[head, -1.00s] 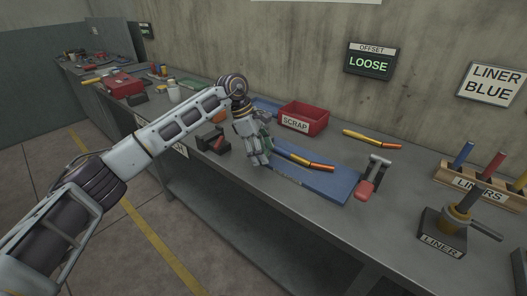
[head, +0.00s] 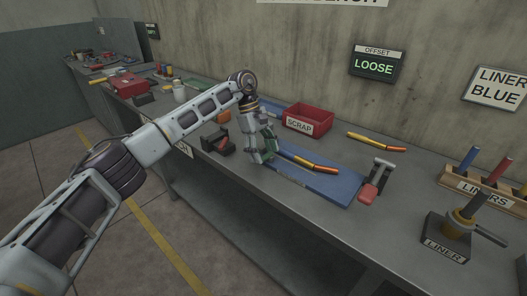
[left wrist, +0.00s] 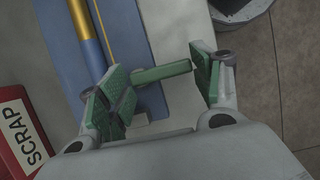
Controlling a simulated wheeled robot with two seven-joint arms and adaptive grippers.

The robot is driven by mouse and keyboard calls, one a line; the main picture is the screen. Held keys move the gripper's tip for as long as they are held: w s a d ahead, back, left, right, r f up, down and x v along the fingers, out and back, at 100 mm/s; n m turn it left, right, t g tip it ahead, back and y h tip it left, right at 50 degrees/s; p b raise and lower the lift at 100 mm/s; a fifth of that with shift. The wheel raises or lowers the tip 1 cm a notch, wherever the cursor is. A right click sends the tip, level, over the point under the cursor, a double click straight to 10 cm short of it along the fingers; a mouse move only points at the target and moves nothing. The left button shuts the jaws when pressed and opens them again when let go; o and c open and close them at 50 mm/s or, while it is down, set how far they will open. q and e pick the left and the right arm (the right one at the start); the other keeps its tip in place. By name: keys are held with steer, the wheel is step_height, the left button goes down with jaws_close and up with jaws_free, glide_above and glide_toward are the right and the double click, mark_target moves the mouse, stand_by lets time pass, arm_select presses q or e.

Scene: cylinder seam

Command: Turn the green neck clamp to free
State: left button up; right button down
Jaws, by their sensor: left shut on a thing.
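The green neck clamp shows in the left wrist view as a green bar (left wrist: 163,72) between my fingers. In the head view a bit of green (head: 271,139) shows beside my left gripper (head: 262,156). That gripper points down over the left part of the blue mat (head: 335,187). In the left wrist view its green-padded fingers (left wrist: 162,88) stand apart, with the bar spanning the gap, and it is shut on the clamp. The clamp's mount is mostly hidden. My right gripper is out of view.
A red SCRAP bin (head: 307,120) stands behind the mat. A black block (head: 218,143) is left of the gripper. The wall sign (head: 376,66) reads OFFSET LOOSE. The LINER stand (head: 447,240) is at right.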

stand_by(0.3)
arm_select(q)
steer(key=o, duration=1)
steer(key=shift+v, duration=6.05)
steer(key=shift+f, duration=0.1)
